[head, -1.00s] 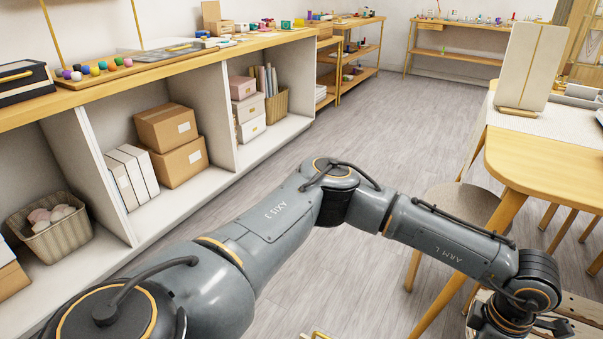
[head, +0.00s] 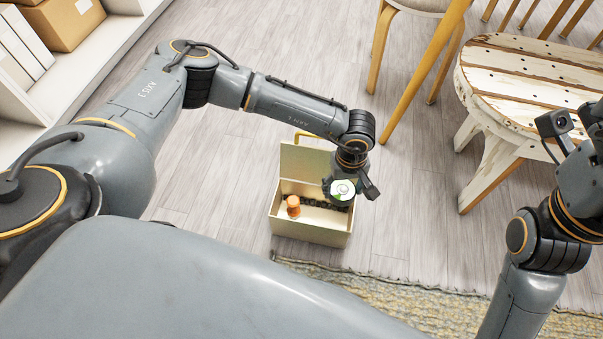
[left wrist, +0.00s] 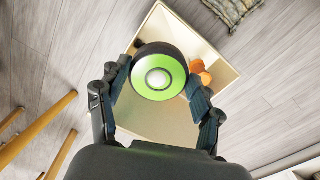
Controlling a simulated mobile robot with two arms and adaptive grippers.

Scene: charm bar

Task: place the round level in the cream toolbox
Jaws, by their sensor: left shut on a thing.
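The round level (head: 343,189) is a black disc with a green face and a pale centre. My left gripper (head: 340,192) is shut on it, and in the left wrist view the fingers (left wrist: 159,84) hold the level (left wrist: 158,78) from both sides. The level is above the open cream toolbox (head: 310,228), toward the right part of its opening. The toolbox (left wrist: 212,48) stands on the floor with its lid raised at the back.
A patterned rug (head: 420,306) lies in front. A worn white wooden stool (head: 530,80) stands to the right. Floor left of the toolbox is clear.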

